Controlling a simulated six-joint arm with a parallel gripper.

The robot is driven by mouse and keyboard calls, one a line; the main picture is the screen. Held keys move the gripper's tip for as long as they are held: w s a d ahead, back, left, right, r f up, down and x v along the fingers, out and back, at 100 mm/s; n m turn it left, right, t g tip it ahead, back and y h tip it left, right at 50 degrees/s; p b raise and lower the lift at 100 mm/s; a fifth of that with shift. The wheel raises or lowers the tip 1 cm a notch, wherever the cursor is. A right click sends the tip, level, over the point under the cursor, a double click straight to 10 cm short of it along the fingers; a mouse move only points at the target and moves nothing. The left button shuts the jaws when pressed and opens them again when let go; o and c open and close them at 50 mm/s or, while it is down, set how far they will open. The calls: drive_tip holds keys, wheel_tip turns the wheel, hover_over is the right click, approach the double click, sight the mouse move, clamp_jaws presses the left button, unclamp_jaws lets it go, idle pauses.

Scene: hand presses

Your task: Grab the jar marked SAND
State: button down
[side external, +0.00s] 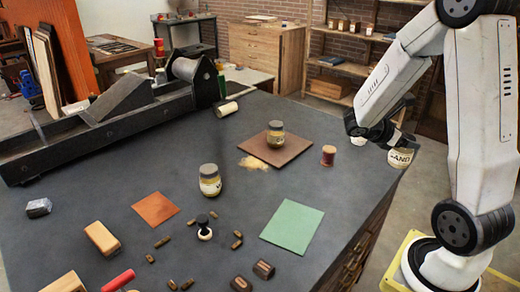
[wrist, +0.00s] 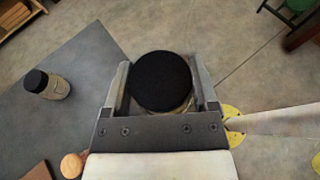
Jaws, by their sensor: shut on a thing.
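My gripper (side external: 392,140) is shut on a glass jar (side external: 402,154) with a white label. The letters "AND" show on the label in the side view; its start is hard to make out. The jar hangs upright or slightly tilted, clear of the table's right edge, with floor behind it. In the wrist view its round black lid (wrist: 160,80) sits between the two fingers of my gripper (wrist: 162,95). The jar's body is mostly hidden there under the lid.
On the dark table (side external: 130,240), one jar (side external: 210,181) stands mid-table and another (side external: 276,134) on a brown board (side external: 285,152) beside a sandy pile (side external: 253,162). A reddish spool (side external: 328,155) is near the right edge. A black press (side external: 100,125) fills the back left.

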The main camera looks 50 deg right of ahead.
drive_tip(key=shift+s+a+r, duration=0.5)
drive_tip(key=shift+s+a, duration=0.2)
drive_tip(key=shift+s, duration=0.05)
idle(0.3)
